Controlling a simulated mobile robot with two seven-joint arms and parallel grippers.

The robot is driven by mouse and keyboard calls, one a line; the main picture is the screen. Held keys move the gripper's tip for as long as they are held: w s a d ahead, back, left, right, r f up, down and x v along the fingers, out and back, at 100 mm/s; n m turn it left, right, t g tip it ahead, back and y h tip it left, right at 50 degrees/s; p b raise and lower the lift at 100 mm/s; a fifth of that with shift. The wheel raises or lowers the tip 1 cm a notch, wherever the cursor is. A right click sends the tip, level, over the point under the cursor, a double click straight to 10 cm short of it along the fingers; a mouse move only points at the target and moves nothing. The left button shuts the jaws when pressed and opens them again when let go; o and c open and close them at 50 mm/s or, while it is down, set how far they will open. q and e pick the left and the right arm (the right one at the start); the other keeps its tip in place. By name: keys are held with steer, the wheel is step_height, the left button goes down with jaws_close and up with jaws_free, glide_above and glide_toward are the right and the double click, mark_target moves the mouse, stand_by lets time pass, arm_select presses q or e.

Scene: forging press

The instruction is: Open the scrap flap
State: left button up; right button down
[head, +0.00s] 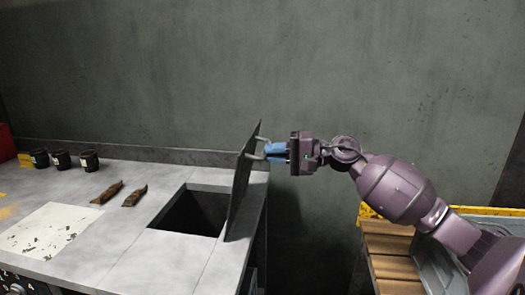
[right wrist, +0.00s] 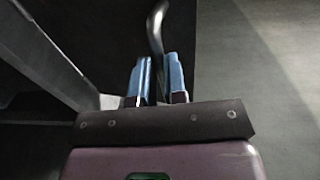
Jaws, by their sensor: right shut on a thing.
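The scrap flap (head: 243,180) is a dark thin plate standing almost upright on the right edge of the square opening (head: 192,213) in the grey worktop. A bent metal handle (head: 259,141) sticks out from its right face. My right gripper (head: 270,152), with blue fingers, is shut on this handle to the right of the flap. In the right wrist view the handle (right wrist: 155,28) runs down between the two blue fingers (right wrist: 160,80). My left gripper is not in view.
Two brown pieces (head: 121,194) lie on the worktop (head: 160,180) left of the opening. Several dark cups (head: 60,160) stand at the back left, near a pale speckled sheet (head: 45,230). A yellow-edged crate with wooden slats (head: 388,250) stands at the lower right.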

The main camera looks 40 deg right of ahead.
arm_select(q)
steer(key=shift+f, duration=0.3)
arm_select(e)
steer(key=f, duration=0.2)
steer(key=shift+s+d+f+g, duration=0.2)
steer(key=shift+s+f+g, duration=0.1)
steer(key=shift+s, duration=0.1)
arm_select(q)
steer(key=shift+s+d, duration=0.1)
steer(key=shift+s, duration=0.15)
arm_select(e)
steer(key=c, duration=1.4)
jaws_free()
steer(key=shift+f, duration=0.1)
steer(key=shift+o, duration=1.2)
steer(key=shift+w+a, duration=0.1)
steer(key=shift+w, duration=0.1)
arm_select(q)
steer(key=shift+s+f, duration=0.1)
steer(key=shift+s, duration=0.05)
arm_select(e)
steer(key=shift+r, duration=0.3)
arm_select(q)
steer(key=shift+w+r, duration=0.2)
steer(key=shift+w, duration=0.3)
arm_select(e)
steer(key=shift+r, duration=0.2)
